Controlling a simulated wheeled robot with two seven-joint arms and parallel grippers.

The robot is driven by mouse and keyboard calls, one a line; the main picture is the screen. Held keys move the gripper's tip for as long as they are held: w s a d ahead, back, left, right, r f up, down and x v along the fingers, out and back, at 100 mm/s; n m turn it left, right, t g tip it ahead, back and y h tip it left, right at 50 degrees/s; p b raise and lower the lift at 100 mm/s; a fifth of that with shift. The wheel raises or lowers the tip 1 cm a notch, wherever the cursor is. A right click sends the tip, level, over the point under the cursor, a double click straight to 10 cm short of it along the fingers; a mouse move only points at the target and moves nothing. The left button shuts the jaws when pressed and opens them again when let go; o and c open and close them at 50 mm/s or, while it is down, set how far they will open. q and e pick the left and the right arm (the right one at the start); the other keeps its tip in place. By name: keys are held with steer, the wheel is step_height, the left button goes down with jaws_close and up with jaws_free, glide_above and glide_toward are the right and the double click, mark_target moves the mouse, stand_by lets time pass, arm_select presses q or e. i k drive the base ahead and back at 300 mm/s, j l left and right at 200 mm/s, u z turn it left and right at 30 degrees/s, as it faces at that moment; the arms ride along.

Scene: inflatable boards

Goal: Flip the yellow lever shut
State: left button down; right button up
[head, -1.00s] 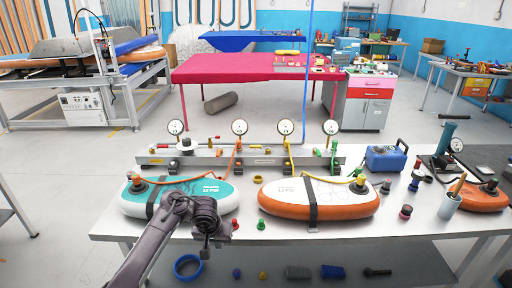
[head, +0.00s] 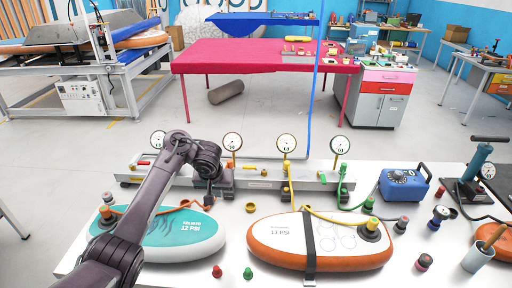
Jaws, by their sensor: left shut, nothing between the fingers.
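The manifold (head: 262,184) is a grey bar with several round gauges across the back of the table. A small yellow lever (head: 250,169) lies roughly flat along it, between the second and third gauges from the left. My left gripper (head: 210,198) is shut and empty, pointing down at the manifold's front, left of the yellow lever and apart from it in the picture. My left forearm and wrist hide part of the manifold's left side. My right gripper is out of view.
A teal board (head: 190,236) and an orange-rimmed board (head: 275,238) lie in front of the manifold. A yellow hose (head: 325,217) and a green hose (head: 341,187) run at the right. A blue pump box (head: 404,184) stands right. A yellow ring (head: 250,207) lies between the boards.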

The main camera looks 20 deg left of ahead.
mark_target(244, 166)
steer(key=i, duration=1)
